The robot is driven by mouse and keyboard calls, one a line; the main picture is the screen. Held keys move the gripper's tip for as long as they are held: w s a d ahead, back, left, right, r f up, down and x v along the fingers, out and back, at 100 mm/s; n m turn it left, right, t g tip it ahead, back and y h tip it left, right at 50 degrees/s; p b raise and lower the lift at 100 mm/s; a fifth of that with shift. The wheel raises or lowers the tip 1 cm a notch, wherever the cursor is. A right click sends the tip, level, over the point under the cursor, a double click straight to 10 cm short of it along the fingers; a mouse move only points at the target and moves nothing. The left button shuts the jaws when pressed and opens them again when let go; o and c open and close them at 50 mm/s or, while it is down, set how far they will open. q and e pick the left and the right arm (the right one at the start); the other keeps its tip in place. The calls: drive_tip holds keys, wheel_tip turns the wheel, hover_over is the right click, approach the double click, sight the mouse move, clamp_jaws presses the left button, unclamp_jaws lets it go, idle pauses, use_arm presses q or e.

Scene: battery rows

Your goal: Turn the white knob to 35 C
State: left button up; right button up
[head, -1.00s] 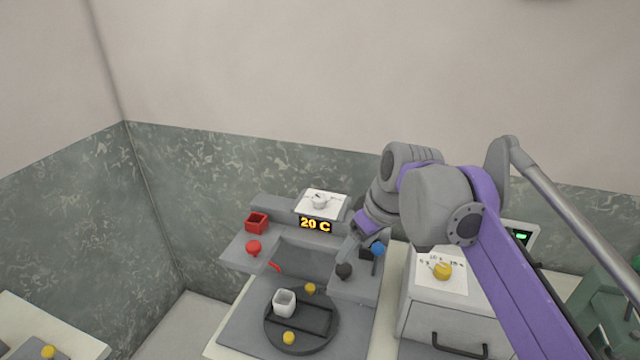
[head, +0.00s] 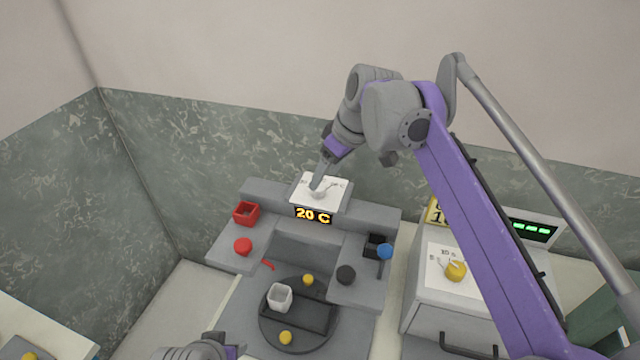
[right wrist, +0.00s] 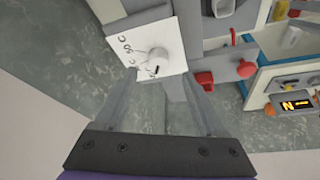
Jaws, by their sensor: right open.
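The white knob (head: 318,192) sits on a white dial plate (head: 334,195) on top of the grey station; the display (head: 313,215) below it reads 20 C. My right gripper (head: 317,187) reaches down to the knob and partly covers it. In the right wrist view the knob (right wrist: 157,57) lies just ahead of the open fingers (right wrist: 160,80), about between their tips; contact cannot be told. Part of my left arm (head: 205,350) shows at the bottom edge; whether its gripper is open is not visible.
A red box (head: 246,213) and red knob (head: 243,246) stand left on the station. A white cup (head: 279,297) stands on a dark round plate (head: 270,335). A yellow knob (head: 455,271) is on the right-hand cabinet.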

sight(320, 187)
drive_tip(key=shift+x, duration=2.7)
drive_tip(key=shift+w, duration=0.15)
drive_tip(key=shift+r, duration=0.1)
clamp_jaws()
